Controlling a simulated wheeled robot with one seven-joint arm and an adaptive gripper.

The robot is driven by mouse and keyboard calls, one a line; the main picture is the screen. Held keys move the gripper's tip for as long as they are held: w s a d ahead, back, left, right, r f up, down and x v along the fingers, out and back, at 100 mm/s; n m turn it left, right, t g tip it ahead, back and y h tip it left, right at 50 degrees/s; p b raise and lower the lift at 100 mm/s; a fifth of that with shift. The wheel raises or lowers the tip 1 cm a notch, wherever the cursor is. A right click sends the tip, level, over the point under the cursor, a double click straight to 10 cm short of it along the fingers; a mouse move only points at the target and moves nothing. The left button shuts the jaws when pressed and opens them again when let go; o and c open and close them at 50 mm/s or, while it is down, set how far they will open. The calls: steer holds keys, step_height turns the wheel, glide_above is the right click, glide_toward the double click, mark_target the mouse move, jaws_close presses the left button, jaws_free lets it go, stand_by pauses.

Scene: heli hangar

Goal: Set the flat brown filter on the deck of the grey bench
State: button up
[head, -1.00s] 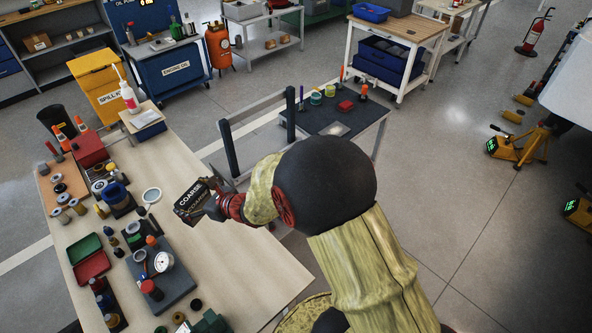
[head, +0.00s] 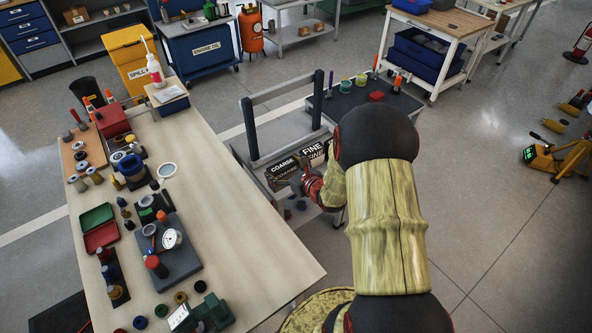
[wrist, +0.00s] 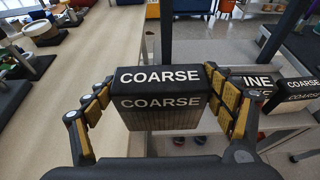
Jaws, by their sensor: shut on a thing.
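A flat filter (wrist: 160,98) with a black top edge, a pleated grey-brown face and the label COARSE is held in my gripper (wrist: 160,88). The fingers press on its left and right ends. In the head view this filter (head: 282,168) is off the right edge of the wooden table, near the grey bench's upright frame (head: 249,130). My gripper (head: 298,183) is partly hidden by my arm. A filter marked FINE (head: 313,150) is just beyond it. The wrist view shows another block marked COARSE (wrist: 300,88) at right. I cannot tell the held filter's height above the bench.
The dark bench top (head: 343,110) behind carries cups, a red block (head: 376,97) and upright tools. The wooden table (head: 240,240) at left is crowded on its left side and clear on its right. Small dark cylinders (wrist: 178,139) sit low beneath the held filter.

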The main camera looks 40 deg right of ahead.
steer(key=shift+w+d+f+b, duration=0.9)
steer(key=shift+d+f, duration=0.45)
steer(key=shift+f, duration=0.5)
steer(key=shift+w+d+f+b, duration=0.75)
steer(key=shift+w+d+f, duration=0.45)
steer(key=shift+f, duration=0.7)
steer(key=shift+w+d+f+b, duration=0.85)
steer(key=shift+d+f, duration=0.6)
steer(key=shift+f, duration=0.4)
steer(key=shift+f, duration=0.15)
steer(key=o, duration=0.9)
steer(key=shift+f, duration=0.1)
steer(key=shift+o, duration=0.7)
steer(key=shift+r, duration=0.2)
